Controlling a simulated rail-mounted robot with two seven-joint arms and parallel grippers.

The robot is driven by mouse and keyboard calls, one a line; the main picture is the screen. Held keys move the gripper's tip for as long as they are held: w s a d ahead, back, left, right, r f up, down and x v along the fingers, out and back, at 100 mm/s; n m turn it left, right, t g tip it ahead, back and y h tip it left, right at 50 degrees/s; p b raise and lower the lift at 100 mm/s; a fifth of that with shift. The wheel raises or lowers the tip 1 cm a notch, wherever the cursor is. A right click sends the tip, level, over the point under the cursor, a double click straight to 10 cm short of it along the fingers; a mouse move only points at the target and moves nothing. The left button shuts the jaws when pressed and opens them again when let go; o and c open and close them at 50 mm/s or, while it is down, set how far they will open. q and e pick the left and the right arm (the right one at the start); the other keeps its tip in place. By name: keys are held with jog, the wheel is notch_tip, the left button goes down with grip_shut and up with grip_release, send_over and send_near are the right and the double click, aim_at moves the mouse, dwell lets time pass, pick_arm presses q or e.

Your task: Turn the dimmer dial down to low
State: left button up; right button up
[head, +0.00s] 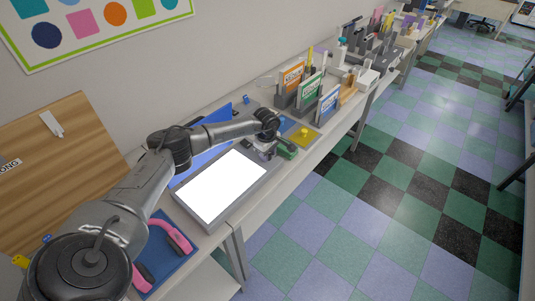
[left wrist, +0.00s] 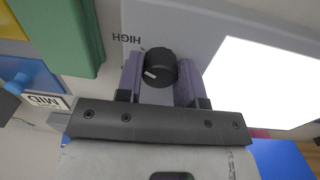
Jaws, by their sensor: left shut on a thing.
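The dimmer dial (left wrist: 160,67) is a round black knob with a white pointer line, on the grey edge of a light box with a glowing white panel (head: 222,185). My left gripper (head: 266,150) is at the far end of the light box. Its two purple finger pads (left wrist: 160,80) stand on either side of the dial and are shut on it. In the head view the dial is hidden by the gripper. My right gripper is not in view.
A green block (head: 288,152) lies close beside the gripper. Beyond it is a yellow tray (head: 304,138), then file holders (head: 301,90). A blue panel (head: 210,138) stands behind the light box. Pink headphones (head: 180,238) lie on a blue mat in front. The aisle floor is clear.

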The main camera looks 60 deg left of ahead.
pick_arm(q)
jog(key=n, duration=1.1)
jog(key=n+p, duration=0.1)
jog(key=n, duration=0.4)
jog(key=shift+w+r+n+p, duration=0.1)
jog(key=shift+n+p, duration=0.2)
jog(key=shift+n, duration=0.1)
jog(key=n+p, duration=0.1)
jog(key=n, duration=0.3)
jog(key=shift+n+g, duration=0.3)
jog(key=shift+n, duration=0.1)
jog(key=shift+n+p, duration=0.45)
jog(key=shift+n, duration=0.35)
jog(key=o, duration=0.9)
